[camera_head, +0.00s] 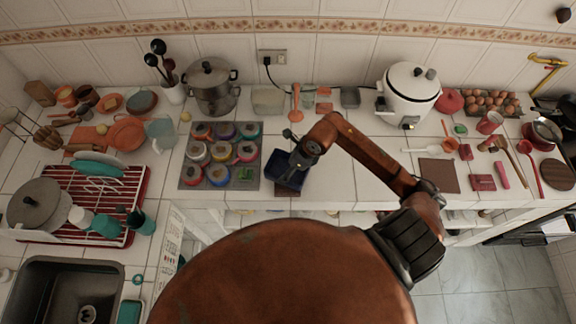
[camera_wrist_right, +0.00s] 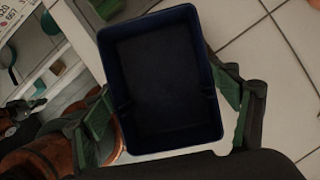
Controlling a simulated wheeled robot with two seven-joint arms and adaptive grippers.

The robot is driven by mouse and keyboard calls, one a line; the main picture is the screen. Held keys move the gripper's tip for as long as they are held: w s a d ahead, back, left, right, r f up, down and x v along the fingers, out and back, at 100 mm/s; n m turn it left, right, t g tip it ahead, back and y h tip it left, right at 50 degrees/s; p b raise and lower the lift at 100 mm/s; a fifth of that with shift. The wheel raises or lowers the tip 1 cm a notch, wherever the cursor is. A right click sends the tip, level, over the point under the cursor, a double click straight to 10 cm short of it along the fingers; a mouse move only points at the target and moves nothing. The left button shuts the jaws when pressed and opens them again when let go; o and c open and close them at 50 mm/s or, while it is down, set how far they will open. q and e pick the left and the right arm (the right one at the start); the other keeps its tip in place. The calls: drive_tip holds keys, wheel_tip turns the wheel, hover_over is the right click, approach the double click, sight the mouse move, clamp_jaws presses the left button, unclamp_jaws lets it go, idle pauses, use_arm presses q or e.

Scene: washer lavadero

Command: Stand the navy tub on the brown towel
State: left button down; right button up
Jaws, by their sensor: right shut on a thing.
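The navy tub (camera_head: 281,172) is an empty rectangular box near the counter's front edge, left of centre in the head view. My right gripper (camera_head: 296,158) is shut on it, partly covering it. In the right wrist view the tub (camera_wrist_right: 160,85) fills the middle, its open top facing the camera, with the fingers of my right gripper (camera_wrist_right: 165,112) on either side. A flat brown square, seemingly the brown towel (camera_head: 438,176), lies bare on the counter to the right. Whether the tub touches the counter is unclear.
A grey mat with several colourful jars (camera_head: 219,155) is just left of the tub. A white cooker (camera_head: 409,90) stands behind the brown square, and small red blocks (camera_head: 483,183) lie right of it. White counter is clear between tub and square, beneath my arm.

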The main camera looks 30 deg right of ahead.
drive_tip(key=shift+f, duration=0.25)
drive_tip(key=o, duration=1.2)
drive_tip(key=shift+r, duration=0.1)
drive_tip(key=b+v, duration=0.1)
drive_tip(key=v, duration=1.1)
drive_tip(key=shift+b, duration=0.35)
